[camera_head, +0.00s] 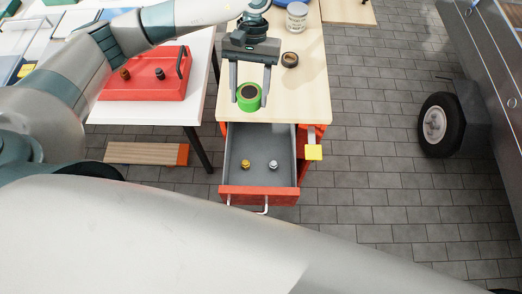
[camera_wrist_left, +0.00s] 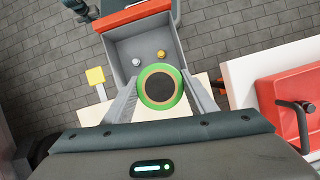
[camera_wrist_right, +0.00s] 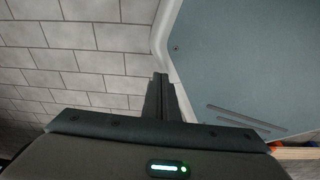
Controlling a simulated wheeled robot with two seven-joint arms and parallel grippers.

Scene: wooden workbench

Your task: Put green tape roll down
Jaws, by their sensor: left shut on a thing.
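The green tape roll (camera_head: 249,97) is between the fingers of my left gripper (camera_head: 249,99), near the front edge of the wooden workbench (camera_head: 300,100). My left gripper is shut on it. In the left wrist view the roll (camera_wrist_left: 144,88) shows its round face with a brown core, and a finger touches each side. I cannot tell whether the roll touches the bench top. My right gripper (camera_wrist_right: 160,85) shows only in the right wrist view, with its fingers together and nothing seen between them.
Below the bench top an open grey drawer (camera_head: 236,145) with a red front holds a gold knob (camera_head: 245,164) and a silver knob (camera_head: 273,164). A dark tape roll (camera_head: 290,60) and a white can (camera_head: 297,16) stand farther back. A red toolbox (camera_head: 145,85) is on the white table left.

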